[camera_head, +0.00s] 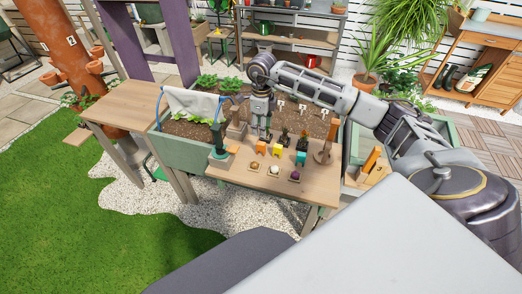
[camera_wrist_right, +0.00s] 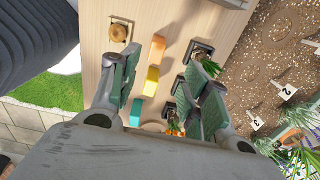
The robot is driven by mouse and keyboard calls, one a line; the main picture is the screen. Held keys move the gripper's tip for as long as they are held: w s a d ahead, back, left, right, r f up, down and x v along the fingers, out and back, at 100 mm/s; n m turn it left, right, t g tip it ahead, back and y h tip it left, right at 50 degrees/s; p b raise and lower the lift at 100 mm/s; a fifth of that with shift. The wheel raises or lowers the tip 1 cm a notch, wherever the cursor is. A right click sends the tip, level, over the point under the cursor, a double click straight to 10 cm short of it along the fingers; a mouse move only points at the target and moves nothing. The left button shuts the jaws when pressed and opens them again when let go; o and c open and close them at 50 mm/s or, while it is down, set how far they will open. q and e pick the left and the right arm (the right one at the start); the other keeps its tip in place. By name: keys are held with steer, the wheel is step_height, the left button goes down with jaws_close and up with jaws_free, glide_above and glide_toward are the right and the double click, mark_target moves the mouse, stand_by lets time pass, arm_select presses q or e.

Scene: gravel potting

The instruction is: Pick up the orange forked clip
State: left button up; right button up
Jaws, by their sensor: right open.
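The orange forked clip (camera_head: 261,147) stands on the wooden worktop in the head view, at the left of a short row with a yellow clip (camera_head: 277,150) and a teal clip (camera_head: 300,157). The right wrist view shows the orange clip (camera_wrist_right: 157,48) from above, with the yellow clip (camera_wrist_right: 151,80) and teal clip (camera_wrist_right: 136,112) below it. My right gripper (camera_head: 261,130) points down over the worktop, close behind the orange clip. In the wrist view its fingers (camera_wrist_right: 165,88) are spread apart with nothing held. My left gripper is not in view.
Small square holders with balls (camera_head: 275,168) sit along the worktop's front. Small dark pots with plants (camera_wrist_right: 200,48) stand behind the clips. A wooden stand (camera_head: 325,150) rises at the right, a dark green object (camera_head: 218,142) at the left. The soil bed (camera_head: 305,118) lies behind.

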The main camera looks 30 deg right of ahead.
mark_target(261, 143)
step_height(261, 143, down, 6)
steer(key=shift+r, duration=0.15)
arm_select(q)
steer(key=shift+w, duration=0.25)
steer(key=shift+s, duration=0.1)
arm_select(e)
steer(key=shift+s+a+f, duration=0.15)
steer(key=shift+a+f, duration=0.05)
steer(key=shift+f, duration=0.8)
step_height(261, 143, down, 3)
steer(key=shift+r, duration=0.2)
steer(key=shift+f, duration=0.35)
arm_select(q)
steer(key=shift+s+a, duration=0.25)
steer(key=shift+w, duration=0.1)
